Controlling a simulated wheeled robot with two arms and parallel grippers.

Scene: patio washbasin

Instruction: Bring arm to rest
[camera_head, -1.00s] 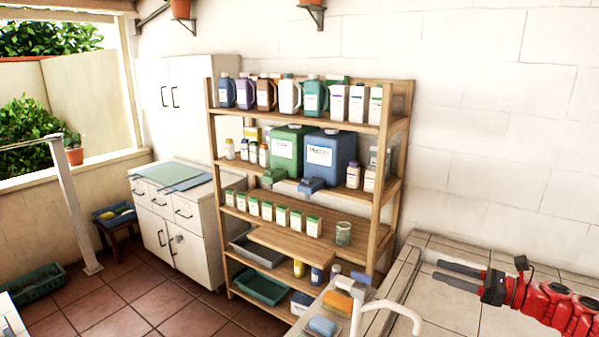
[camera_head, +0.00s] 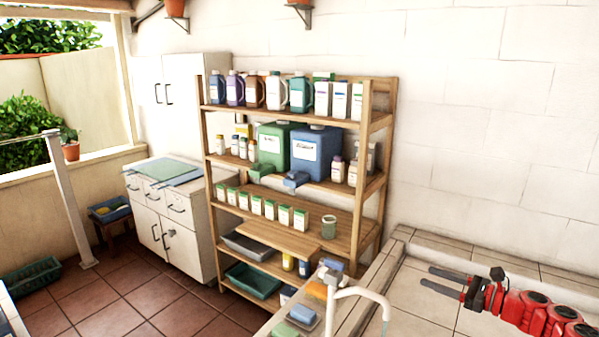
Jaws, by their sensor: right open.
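My right gripper (camera_head: 446,282) is at the lower right of the head view, at the end of my red right arm (camera_head: 540,316). Its two dark fingers point left and stand apart, with nothing between them. It is over the pale tiled counter (camera_head: 415,312), to the right of the white tap (camera_head: 362,294). It looks clear of the tap and the wall. My left gripper is not in view.
A wooden shelf rack (camera_head: 384,130) with bottles, jugs and small boxes stands against the white wall. A green jug (camera_head: 273,150) and a blue jug (camera_head: 316,155) sit on its middle shelf. A sponge dish (camera_head: 300,318) lies by the tap. A white cabinet (camera_head: 150,230) stands left.

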